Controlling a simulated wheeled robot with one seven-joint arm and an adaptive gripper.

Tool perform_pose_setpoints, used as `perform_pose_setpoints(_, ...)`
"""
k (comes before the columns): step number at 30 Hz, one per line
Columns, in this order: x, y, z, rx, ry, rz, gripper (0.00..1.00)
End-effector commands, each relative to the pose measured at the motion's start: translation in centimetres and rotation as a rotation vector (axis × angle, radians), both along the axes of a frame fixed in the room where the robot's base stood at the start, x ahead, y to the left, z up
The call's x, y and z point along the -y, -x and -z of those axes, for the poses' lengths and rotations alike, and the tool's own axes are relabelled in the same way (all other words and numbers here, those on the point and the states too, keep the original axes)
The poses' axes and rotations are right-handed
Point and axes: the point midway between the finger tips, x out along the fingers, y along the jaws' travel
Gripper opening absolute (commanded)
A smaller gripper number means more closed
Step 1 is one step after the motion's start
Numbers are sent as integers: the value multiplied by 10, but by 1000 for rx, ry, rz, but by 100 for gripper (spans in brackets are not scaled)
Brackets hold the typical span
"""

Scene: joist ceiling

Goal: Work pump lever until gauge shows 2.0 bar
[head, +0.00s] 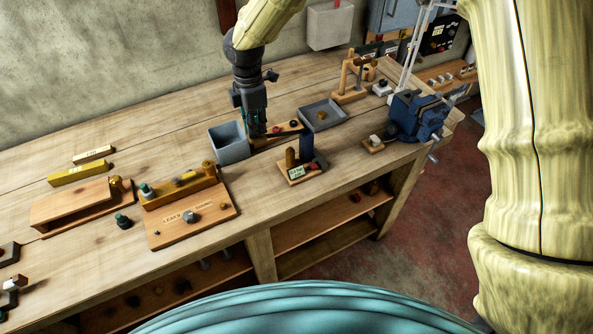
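The pump unit seems to be the small wooden base (303,176) near the front edge of the bench. It carries a dark blue upright (306,146), a brown cylinder (290,158) and a small pale display (297,172), which looks like the gauge. Its reading is too small to make out. A dark bar (280,134), likely the lever, runs left from the top of the upright toward my gripper (257,132). My gripper points down at the bar's left end. The fingers look close together; I cannot tell whether they touch or hold the bar.
A grey open bin (229,144) stands just left of my gripper. A grey tray (321,115) lies behind the pump unit, and a blue vise (417,115) is to the right. Wooden fixtures (190,215) occupy the left bench. The front bench between them and the pump is clear.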

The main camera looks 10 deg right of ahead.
Motion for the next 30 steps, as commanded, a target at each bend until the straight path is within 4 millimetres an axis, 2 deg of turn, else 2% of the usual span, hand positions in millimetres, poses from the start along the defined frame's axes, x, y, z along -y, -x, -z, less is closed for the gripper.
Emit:
perform_pose_setpoints(7, 0, 0, 9, -1, 0, 0, 11)
perform_pose_setpoints(28, -4, 2, 62, -2, 1, 0, 11)
perform_pose_setpoints(30, -4, 1, 58, -1, 0, 0, 11)
